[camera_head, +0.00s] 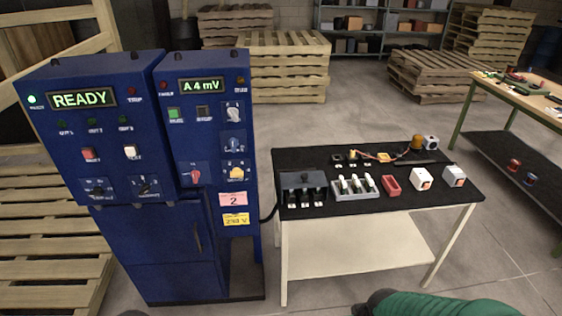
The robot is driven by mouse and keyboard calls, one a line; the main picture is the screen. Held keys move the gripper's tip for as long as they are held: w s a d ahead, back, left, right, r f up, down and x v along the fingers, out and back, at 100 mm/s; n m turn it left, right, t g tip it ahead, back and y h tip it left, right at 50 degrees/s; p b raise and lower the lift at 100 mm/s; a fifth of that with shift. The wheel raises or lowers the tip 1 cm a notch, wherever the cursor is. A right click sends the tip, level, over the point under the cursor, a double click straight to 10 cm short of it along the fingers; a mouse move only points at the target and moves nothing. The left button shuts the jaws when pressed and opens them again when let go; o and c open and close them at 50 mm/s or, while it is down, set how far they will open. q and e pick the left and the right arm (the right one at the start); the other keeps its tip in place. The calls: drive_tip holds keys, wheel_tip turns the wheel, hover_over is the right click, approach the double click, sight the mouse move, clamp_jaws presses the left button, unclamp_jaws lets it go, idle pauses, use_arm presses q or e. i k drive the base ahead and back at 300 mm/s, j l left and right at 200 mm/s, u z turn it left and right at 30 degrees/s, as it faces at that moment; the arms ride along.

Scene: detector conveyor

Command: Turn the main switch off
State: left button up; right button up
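A blue control cabinet (135,200) stands at the left with two upper panels. Its left panel has a lit green READY display (82,98); its right panel shows "A 4 mV" on a smaller display (201,85). On the right panel, a rotary switch with a yellow plate (236,173) sits low at the right, and a red-handled switch (195,174) is left of it. Their small labels are unreadable, so I cannot tell which is the main switch or its exact position. Neither gripper shows; a green part, seemingly my arm (445,304), crosses the bottom edge.
A black-topped table (318,161) right of the cabinet carries small boxes, a grey rack (355,188) and a red tray (391,187). A dark cable runs between cabinet and table. Pallets (283,75) stand behind. A workbench (520,92) is at the far right.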

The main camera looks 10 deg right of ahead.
sight(195, 174)
drive_tip(key=i+j+u, duration=0.15)
drive_tip(key=j+u, duration=0.2)
drive_tip(key=i+j+u, duration=0.15)
drive_tip(key=j+u, duration=0.2)
drive_tip(key=i+j+u, duration=0.2)
drive_tip(key=u, duration=0.15)
